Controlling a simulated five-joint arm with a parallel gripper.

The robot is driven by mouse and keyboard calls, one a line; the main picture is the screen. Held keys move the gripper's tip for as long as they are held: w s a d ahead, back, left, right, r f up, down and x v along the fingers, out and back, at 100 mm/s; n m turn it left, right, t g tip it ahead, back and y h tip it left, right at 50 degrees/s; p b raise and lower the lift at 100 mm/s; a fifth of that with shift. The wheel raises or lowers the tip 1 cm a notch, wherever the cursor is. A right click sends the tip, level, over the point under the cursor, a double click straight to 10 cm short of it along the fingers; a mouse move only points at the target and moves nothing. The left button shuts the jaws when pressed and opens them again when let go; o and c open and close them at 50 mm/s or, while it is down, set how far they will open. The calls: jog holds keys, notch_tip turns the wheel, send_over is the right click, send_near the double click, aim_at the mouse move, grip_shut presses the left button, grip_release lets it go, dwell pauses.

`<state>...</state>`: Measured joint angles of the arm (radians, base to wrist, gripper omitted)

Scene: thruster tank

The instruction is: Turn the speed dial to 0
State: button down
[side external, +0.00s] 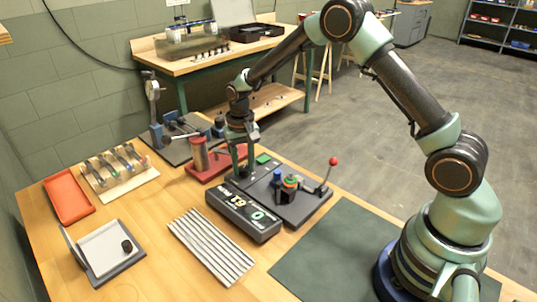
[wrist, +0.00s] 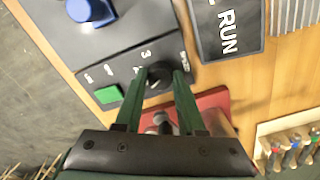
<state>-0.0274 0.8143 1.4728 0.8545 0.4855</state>
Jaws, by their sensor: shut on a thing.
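The speed dial (wrist: 159,76) is a dark round knob on the grey control panel (wrist: 115,50), with printed numbers beside it and the word SPEED to its right in the wrist view. A 3 and part of a 4 are readable; the pointer's setting is unclear. My gripper (wrist: 161,83) has its two green fingers on either side of the dial, shut on it. In the side view my gripper (side external: 239,172) reaches down to the left part of the panel (side external: 300,208), and the dial is hidden there behind the fingers.
A green button (wrist: 109,95) is just left of the dial, and a blue knob (wrist: 90,10) is farther up. A red-balled lever (side external: 333,161) rises at the panel's right. A red stand (side external: 212,163) is close behind my gripper.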

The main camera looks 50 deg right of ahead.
aim_at(243, 168)
jog(key=n, duration=0.4)
jog(key=shift+n, duration=0.3)
jog(key=n, duration=0.5)
dwell(0.6)
jog(key=c, duration=0.5)
grip_release()
notch_tip(243, 168, up, 12)
